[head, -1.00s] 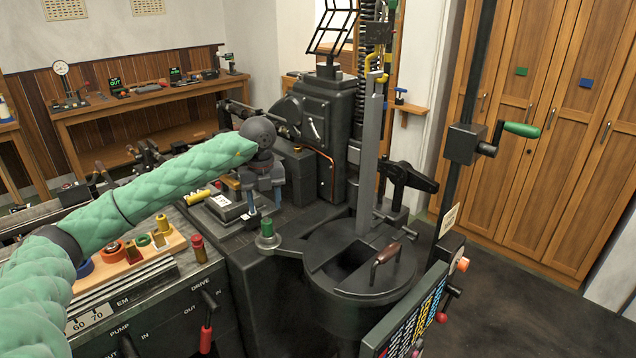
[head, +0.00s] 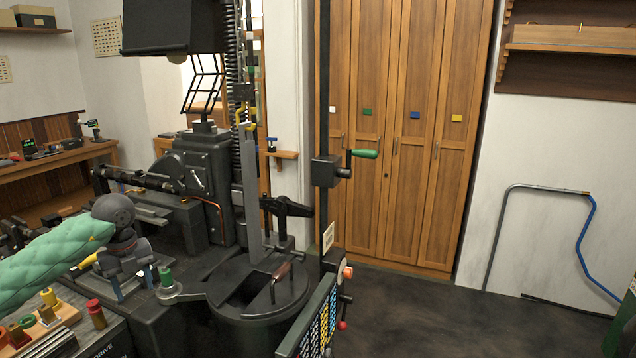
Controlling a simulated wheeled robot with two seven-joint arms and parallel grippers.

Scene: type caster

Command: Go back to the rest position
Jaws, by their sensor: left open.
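My left gripper (head: 134,286) is at the end of the green-sleeved arm that comes in from the left. It is open, its two fingers pointing down above the machine's bench, left of the green-topped knob (head: 166,278). I see nothing between the fingers. The type caster (head: 205,185) stands dark in the left half of the head view, with its round pot (head: 255,312) in front. My right gripper is not in view.
A panel with coloured marks (head: 318,322) and a post with a green crank handle (head: 363,154) stand right of the pot. Wooden cabinets (head: 390,200) line the back wall. The dark floor (head: 420,315) at the right is mostly clear.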

